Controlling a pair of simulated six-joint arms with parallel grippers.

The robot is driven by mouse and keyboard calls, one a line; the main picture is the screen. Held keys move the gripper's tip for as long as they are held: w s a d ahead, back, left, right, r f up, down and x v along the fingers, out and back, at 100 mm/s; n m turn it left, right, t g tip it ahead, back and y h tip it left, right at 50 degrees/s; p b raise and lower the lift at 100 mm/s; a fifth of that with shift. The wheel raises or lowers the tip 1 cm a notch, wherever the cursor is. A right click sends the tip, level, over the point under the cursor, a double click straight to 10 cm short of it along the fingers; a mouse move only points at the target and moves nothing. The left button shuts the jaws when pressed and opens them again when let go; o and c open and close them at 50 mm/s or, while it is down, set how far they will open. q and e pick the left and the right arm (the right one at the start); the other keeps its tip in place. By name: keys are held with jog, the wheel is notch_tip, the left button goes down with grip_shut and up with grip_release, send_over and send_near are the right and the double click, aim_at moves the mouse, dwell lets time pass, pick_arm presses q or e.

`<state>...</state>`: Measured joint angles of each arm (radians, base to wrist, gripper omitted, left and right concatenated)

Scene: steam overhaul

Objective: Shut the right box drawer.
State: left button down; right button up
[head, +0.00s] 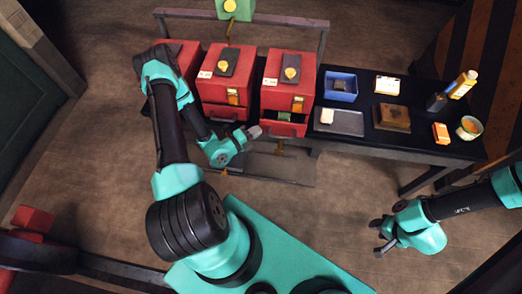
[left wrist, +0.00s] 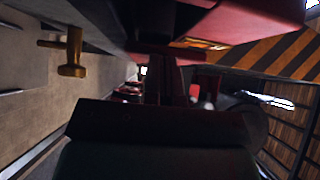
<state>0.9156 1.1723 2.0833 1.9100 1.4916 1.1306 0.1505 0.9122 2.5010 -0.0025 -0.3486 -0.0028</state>
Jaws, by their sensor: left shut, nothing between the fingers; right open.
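The right red box (head: 289,77) stands on the dark bench, with a dark plate and a yellow knob on top. Its drawer (head: 284,129) sticks out at the front, and something green shows inside. My left gripper (head: 258,131) is shut and empty, at the left front corner of this drawer; I cannot tell whether it touches. In the left wrist view, its dark fingers (left wrist: 172,82) are under and beside red surfaces, and the drawer cannot be made out clearly. My right gripper (head: 376,237) is open and empty, over the floor at the lower right.
A middle red box (head: 227,83) and a left red box (head: 182,58) stand beside it. A blue bin (head: 341,87), a grey tray (head: 339,122) and a brown block (head: 393,118) lie to the right. A brass handle (left wrist: 73,52) hangs below the bench edge.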

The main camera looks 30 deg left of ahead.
pick_arm(q)
jog(key=shift+w, duration=0.1)
dwell(0.3)
jog(key=shift+s+d, duration=0.25)
jog(key=shift+s, duration=0.3)
jog(key=d+v, duration=0.2)
jog(key=v, duration=1)
jog(key=shift+s, duration=0.4)
